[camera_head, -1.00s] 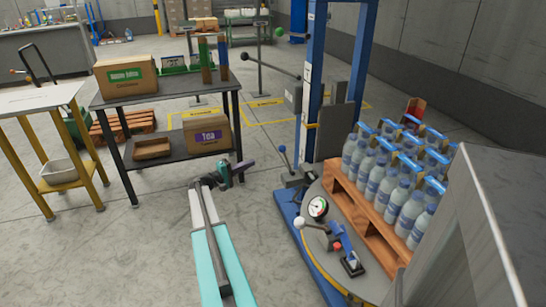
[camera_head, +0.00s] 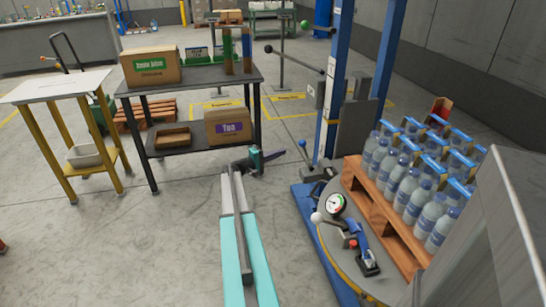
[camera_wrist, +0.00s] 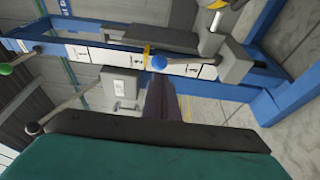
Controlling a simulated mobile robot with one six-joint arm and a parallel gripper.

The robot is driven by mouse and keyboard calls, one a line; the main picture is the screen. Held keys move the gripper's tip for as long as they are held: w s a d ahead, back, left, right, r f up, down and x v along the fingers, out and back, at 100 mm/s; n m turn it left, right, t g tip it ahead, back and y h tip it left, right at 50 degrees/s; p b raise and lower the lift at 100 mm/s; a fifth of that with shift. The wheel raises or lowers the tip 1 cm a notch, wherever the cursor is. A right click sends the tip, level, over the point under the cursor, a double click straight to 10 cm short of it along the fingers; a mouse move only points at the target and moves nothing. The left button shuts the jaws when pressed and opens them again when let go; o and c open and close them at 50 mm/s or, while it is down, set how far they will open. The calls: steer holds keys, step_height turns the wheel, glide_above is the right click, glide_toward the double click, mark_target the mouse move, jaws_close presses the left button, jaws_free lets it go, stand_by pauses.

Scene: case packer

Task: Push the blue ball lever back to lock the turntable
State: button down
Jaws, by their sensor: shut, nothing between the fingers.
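The blue ball lever (camera_head: 303,144) stands at the back left corner of the turntable (camera_head: 345,262), its rod leaning up and left from a grey base. In the wrist view its blue ball (camera_wrist: 159,62) appears just beyond my fingertips. My gripper (camera_head: 283,153) is shut and empty, left of the ball in the head view, with a small gap in the picture. The dark purple fingers (camera_wrist: 158,88) point toward the ball in the wrist view. I cannot tell whether they touch it.
A pallet (camera_head: 385,212) of bottles (camera_head: 418,190) stands on the turntable. A gauge (camera_head: 336,205), a white-knobbed lever (camera_head: 318,218) and a blue clamp (camera_head: 361,238) sit at its near side. A blue mast (camera_head: 335,85) rises behind the lever. A dark shelf table (camera_head: 190,84) is left.

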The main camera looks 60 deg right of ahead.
steer(key=x, duration=0.8)
steer(key=shift+a, duration=0.1)
steer(key=shift+w+r, duration=0.1)
steer(key=shift+w, duration=0.05)
